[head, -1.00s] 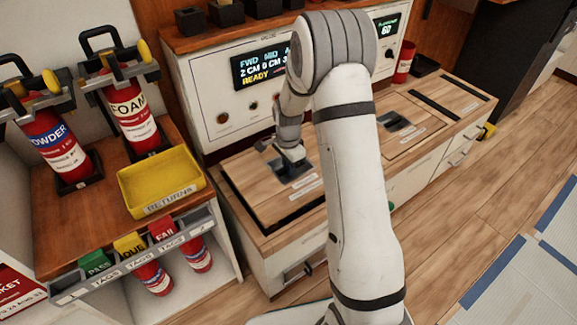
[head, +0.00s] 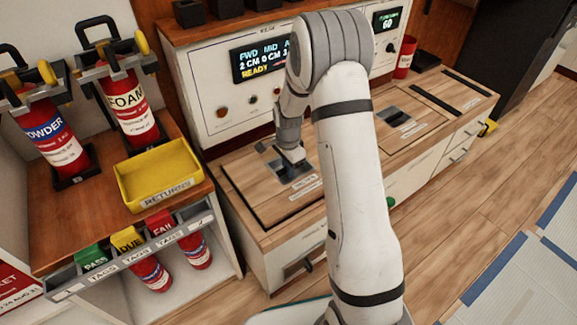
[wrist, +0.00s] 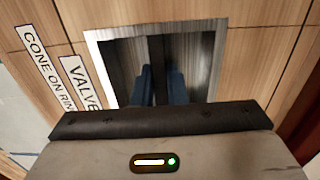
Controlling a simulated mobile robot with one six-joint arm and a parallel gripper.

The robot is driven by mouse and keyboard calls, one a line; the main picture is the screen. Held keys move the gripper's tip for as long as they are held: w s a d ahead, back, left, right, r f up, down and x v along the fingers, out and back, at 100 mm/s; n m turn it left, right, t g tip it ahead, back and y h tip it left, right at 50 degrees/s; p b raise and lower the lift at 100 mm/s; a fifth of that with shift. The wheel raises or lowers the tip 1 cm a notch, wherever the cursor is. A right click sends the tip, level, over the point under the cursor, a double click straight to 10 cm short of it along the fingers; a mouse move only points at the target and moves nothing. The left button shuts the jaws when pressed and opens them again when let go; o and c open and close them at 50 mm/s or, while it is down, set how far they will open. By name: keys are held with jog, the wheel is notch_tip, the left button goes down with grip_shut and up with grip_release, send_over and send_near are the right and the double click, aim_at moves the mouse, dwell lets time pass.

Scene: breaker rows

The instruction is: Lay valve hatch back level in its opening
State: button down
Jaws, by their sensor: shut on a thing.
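The valve hatch (head: 243,182) is a square wooden panel in the near counter top, left of my arm in the head view. It looks level with the counter, with only a thin dark seam around it. In the wrist view the hatch (wrist: 255,62) shows a metal-rimmed recess with a dark bar across it. My gripper (head: 284,172) reaches down into this recess. Its blue-padded fingers (wrist: 161,85) are shut on the bar. The "VALVE" label (wrist: 83,82) lies beside the recess. My arm hides the right part of the hatch.
A second hatch (head: 425,112) with a similar recess lies farther right along the counter. A control panel (head: 222,92) with a lit display rises behind. A yellow returns tray (head: 160,198) and extinguishers (head: 130,105) stand on the left shelf.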

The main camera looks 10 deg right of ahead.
jog(key=shift+f+b, duration=0.5)
jog(key=shift+f, duration=0.45)
jog(key=c, duration=1.6)
grip_release()
jog(key=shift+o, duration=1.2)
notch_tip(320, 180, up, 8)
jog(key=p, duration=0.3)
jog(key=shift+f, duration=0.1)
